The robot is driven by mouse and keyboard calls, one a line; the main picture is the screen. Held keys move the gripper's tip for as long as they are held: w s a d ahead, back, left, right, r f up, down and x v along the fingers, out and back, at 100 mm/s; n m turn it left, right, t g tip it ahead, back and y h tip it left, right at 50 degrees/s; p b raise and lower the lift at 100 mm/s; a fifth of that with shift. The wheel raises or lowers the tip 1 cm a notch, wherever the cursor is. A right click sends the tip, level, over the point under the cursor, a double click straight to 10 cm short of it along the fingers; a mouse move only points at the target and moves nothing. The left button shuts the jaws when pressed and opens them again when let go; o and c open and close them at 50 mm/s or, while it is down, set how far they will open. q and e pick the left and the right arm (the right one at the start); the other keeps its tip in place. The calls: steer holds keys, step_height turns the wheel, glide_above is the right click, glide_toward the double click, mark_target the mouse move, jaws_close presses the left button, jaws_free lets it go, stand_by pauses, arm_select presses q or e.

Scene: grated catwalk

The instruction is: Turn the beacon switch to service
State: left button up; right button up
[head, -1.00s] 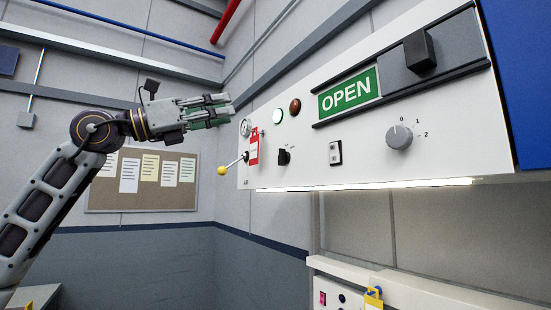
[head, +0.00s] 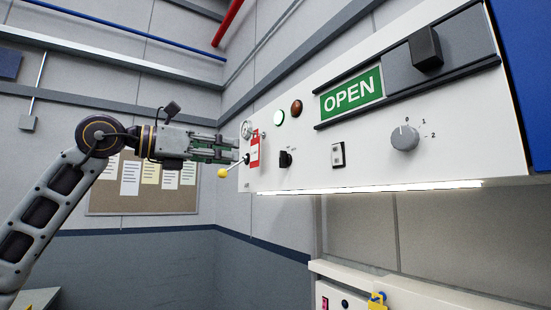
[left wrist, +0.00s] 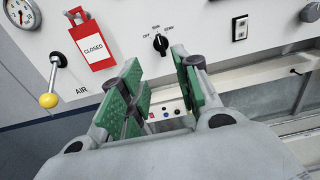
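The likely beacon switch is a small black rotary knob (head: 285,159) low on the white panel (head: 370,160). In the left wrist view the knob (left wrist: 161,44) has small labels around its top, which seem to read off, run and a third word too small to be sure of. I cannot tell for certain which label it points to. My left gripper (head: 238,149) is at the panel's left end, left of the knob. In the left wrist view its green-padded fingers (left wrist: 160,82) are apart with nothing between them, below the knob and not touching it. My right gripper is not in view.
A red "closed" tag (left wrist: 92,44), a yellow-tipped lever (left wrist: 49,100) and a gauge (left wrist: 20,13) are left of the knob. A rocker switch (head: 338,155), a grey numbered dial (head: 405,137) and the green OPEN sign (head: 352,94) are to the right.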

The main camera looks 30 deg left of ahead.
mark_target(280, 157)
arm_select(q)
steer(key=p+x, duration=0.3)
steer(key=x, duration=0.9)
steer(key=shift+s+r, duration=0.1)
steer(key=shift+p+x, duration=0.45)
steer(key=shift+x, duration=0.5)
jaws_close()
